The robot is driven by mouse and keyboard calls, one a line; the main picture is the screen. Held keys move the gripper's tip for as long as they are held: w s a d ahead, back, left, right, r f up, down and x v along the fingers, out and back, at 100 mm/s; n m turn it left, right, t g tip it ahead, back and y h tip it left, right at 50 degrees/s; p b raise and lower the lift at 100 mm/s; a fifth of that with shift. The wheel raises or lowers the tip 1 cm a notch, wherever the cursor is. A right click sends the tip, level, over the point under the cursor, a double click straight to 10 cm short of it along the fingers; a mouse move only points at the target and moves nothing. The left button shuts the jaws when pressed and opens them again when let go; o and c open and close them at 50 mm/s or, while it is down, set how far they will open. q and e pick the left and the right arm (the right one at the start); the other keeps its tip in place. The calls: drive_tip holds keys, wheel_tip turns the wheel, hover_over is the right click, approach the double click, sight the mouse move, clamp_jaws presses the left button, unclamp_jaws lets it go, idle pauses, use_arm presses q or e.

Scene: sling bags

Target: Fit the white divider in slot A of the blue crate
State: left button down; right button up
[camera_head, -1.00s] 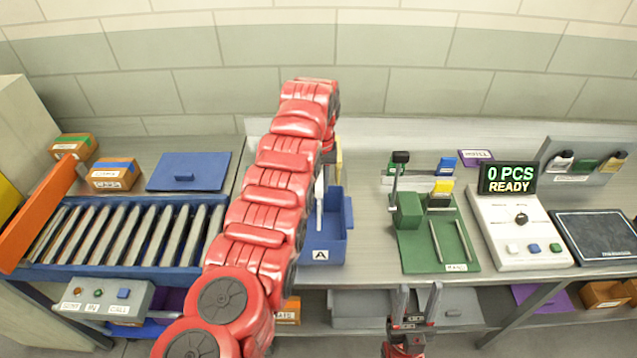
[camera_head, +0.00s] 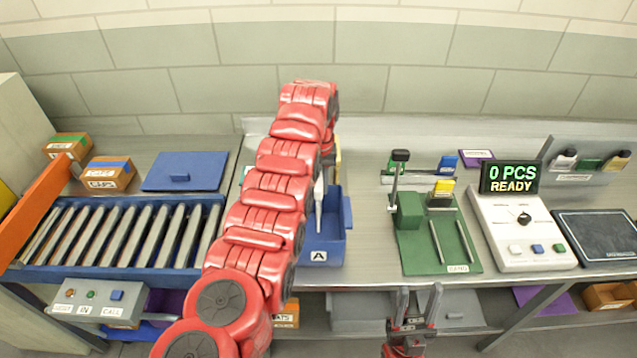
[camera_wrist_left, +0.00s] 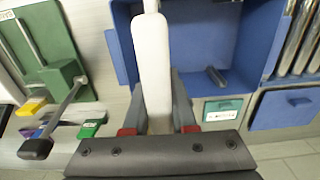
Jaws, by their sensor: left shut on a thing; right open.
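The blue crate (camera_head: 336,238) stands on the bench at centre, with an "A" label on its front; my left arm covers its left part. The white divider (camera_head: 319,205) shows as a thin, slightly tilted strip over the crate. In the left wrist view the divider (camera_wrist_left: 152,62) is long and pale, and my left gripper (camera_wrist_left: 160,90) is shut on it, with the crate (camera_wrist_left: 122,48) beyond. Whether the divider's end sits in a slot I cannot tell. My right gripper (camera_head: 415,302) is open and empty in front of the bench, right of the crate.
A green fixture with a lever (camera_head: 430,235) stands right of the crate, then a counter (camera_head: 520,225) and a dark pad (camera_head: 597,238). A roller conveyor (camera_head: 120,235) and blue lid (camera_head: 186,171) are at left. Bare bench lies between crate and fixture.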

use_arm(q)
drive_tip(key=shift+w+f+b, duration=0.1)
drive_tip(key=shift+f+b, duration=0.55)
drive_tip(key=shift+f, duration=1.2)
drive_tip(key=shift+b, duration=0.4)
drive_tip(key=shift+b, duration=0.4)
drive_tip(key=shift+b, duration=0.4)
drive_tip(key=shift+f+b, duration=2.5)
drive_tip(key=shift+f, duration=3.05)
